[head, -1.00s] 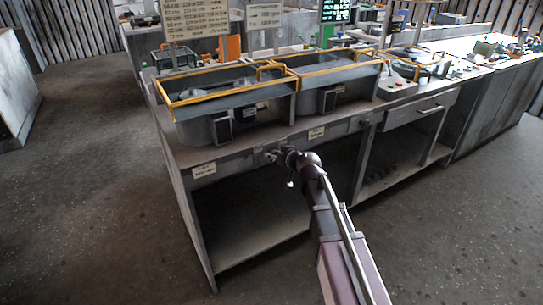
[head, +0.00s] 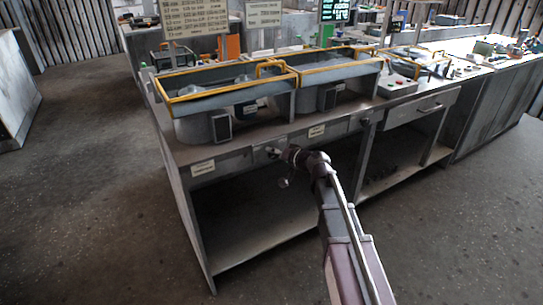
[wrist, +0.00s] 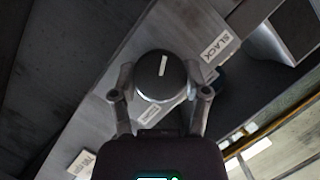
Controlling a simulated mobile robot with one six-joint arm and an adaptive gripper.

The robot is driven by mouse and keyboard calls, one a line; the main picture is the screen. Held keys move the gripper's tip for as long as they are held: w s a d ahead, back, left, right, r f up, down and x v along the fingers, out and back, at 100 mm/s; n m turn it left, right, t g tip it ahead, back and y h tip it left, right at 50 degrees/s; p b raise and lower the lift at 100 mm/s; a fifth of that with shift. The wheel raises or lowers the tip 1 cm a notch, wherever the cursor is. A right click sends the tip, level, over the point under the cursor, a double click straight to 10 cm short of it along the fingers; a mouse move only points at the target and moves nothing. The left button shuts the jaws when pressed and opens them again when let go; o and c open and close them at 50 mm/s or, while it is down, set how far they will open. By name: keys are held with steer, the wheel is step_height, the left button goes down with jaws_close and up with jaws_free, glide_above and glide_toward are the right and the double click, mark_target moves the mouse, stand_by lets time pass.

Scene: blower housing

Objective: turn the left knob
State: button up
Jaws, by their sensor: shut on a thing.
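The left knob (wrist: 161,76) is a dark round knob with a white pointer line, seen end-on in the wrist view. The line stands nearly upright in that picture. My gripper (wrist: 160,92) has one finger on each side of the knob and is shut on it. In the head view my gripper (head: 274,153) is at the front panel of the bench (head: 232,160), below the yellow-railed housings. The knob is mostly hidden there by my gripper.
A label reading SLACK (wrist: 216,48) is beside the knob in the wrist view. Pale labels (head: 203,168) and (head: 316,131) flank my gripper on the panel. Another knob (head: 366,121) is further right. The shelf space below and the floor in front are open.

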steer(key=shift+s+m, duration=0.2)
steer(key=shift+m, duration=0.1)
steer(key=o, duration=1.1)
steer(key=shift+o, duration=0.2)
steer(key=shift+w+r, duration=0.1)
steer(key=s+d+f+g+h, duration=0.5)
steer(key=s+d+f+h, duration=0.15)
steer(key=s+d, duration=0.55)
steer(key=s+d+f+g+h, duration=0.45)
steer(key=s+d+f, duration=0.25)
steer(key=s+d, duration=0.5)
step_height(320, 180, up, 21)
steer(key=s+a+p, duration=0.2)
steer(key=p, duration=1.9)
steer(key=shift+h+p, duration=0.3)
steer(key=shift+p, duration=0.05)
